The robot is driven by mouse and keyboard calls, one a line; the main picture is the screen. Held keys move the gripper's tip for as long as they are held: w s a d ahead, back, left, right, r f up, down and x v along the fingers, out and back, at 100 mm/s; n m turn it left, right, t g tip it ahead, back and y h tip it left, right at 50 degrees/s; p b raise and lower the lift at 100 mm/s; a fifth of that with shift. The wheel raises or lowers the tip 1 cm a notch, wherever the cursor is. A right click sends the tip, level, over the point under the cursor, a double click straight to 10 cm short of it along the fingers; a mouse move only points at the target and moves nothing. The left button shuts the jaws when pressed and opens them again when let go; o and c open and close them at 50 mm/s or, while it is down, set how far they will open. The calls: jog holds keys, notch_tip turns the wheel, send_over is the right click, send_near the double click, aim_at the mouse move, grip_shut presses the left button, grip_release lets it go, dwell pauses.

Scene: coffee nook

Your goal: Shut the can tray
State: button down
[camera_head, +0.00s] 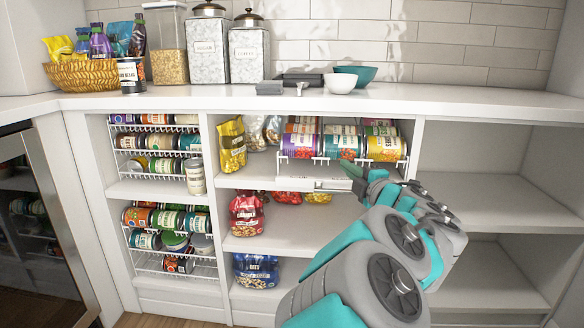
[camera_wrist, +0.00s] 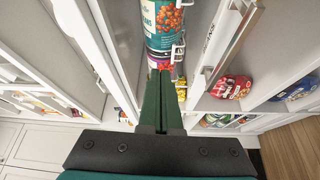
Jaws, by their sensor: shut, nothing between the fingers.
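The can tray (camera_head: 310,184) is a white wire tray in the upper middle compartment, with a flat pale front. It appears to stick out past the shelf edge. It holds several cans (camera_head: 300,146) lying on their sides. My gripper (camera_head: 352,172) is at the right part of the tray's front, its dark green fingers together and empty. My arm hides the tray's lower right. In the wrist view my closed fingers (camera_wrist: 160,82) point toward the cans (camera_wrist: 163,25), beside the tray's white front rail (camera_wrist: 235,45). I cannot tell whether they touch the tray.
Bags of snacks stand left of the tray and on the shelves below, including a yellow bag (camera_head: 232,145) and a red bag (camera_head: 247,214). Other wire can racks (camera_head: 150,128) fill the left compartments. The right shelves (camera_head: 480,190) are empty. Canisters and bowls stand on the counter (camera_head: 400,97).

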jog(key=s+a+f+n+g+y, duration=0.2)
jog(key=a+f+n+g+y, duration=0.15)
jog(key=a, duration=0.45)
send_near(282, 163)
jog(key=w+a, duration=0.2)
jog(key=a, duration=0.2)
jog(key=shift+w+d+f+n+y, duration=0.15)
jog(key=shift+w+n+y, duration=0.15)
jog(key=shift+w, duration=0.3)
jog(key=shift+w+a+f+n+y, duration=0.15)
jog(key=shift+w+n, duration=0.1)
jog(key=shift+w, duration=0.4)
jog(key=shift+w+r+p, duration=0.1)
jog(key=shift+w+p, duration=0.95)
jog(key=shift+w, duration=0.7)
jog(key=shift+w+d, duration=0.15)
jog(key=shift+w, duration=0.25)
jog(key=shift+d+r, duration=0.1)
jog(key=shift+r, duration=0.1)
jog(key=shift+r+t, duration=0.1)
jog(key=shift+t, duration=0.15)
